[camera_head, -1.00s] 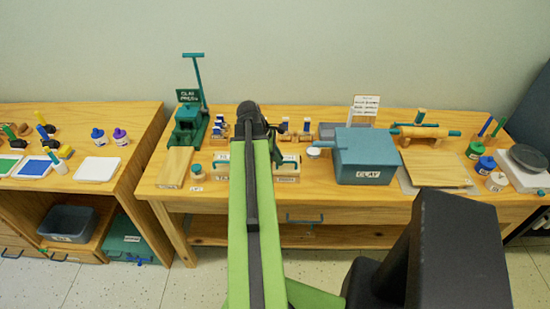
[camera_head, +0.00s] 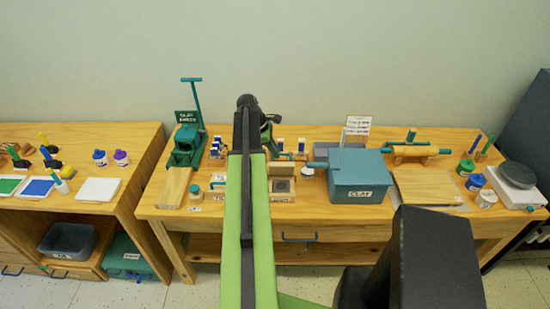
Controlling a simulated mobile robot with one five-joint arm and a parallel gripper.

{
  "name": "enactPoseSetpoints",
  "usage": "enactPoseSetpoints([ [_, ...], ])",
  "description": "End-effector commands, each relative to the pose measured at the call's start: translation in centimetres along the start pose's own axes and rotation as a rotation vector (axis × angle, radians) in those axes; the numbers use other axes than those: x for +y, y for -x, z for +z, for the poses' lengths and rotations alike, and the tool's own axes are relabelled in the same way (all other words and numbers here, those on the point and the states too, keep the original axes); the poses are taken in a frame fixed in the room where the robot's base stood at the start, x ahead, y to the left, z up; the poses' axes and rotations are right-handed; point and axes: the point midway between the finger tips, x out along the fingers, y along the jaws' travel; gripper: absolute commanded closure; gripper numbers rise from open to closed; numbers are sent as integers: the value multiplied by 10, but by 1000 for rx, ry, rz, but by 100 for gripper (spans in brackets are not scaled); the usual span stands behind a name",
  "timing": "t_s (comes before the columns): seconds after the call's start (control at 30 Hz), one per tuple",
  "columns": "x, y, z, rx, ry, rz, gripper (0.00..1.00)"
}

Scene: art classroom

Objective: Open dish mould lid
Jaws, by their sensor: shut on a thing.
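The dish mould (camera_head: 282,190) is a small wooden block near the table's front edge, just right of my arm, with a white label on its front. Its dark square inside with a round hollow shows from above. The lid (camera_head: 281,169) is a wooden plate standing raised at the back of the block. My gripper (camera_head: 269,140) is behind and above the mould, at the lid, and partly hidden by my own arm. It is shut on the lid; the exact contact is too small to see.
The blue clay box (camera_head: 360,175) stands close to the right. A second mould (camera_head: 217,187) sits left of my arm, partly hidden. The green clay press (camera_head: 186,145) is at the back left.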

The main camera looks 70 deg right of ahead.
Motion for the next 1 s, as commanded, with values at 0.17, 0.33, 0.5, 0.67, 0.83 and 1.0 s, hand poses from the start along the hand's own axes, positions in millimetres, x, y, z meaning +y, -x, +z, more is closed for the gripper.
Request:
enactPoseSetpoints([
  [0.17, 26, -4, -12, 19, 4, 6, 100],
  [0.33, 44, -11, -15, 19, 5, 6, 100],
  [0.5, 59, -18, -19, 19, 6, 6, 100],
  [0.67, 69, -23, -21, 19, 5, 6, 100],
  [0.83, 75, -27, -22, 19, 4, 6, 100],
  [1.0, 78, -29, -23, 19, 4, 7, 100],
])
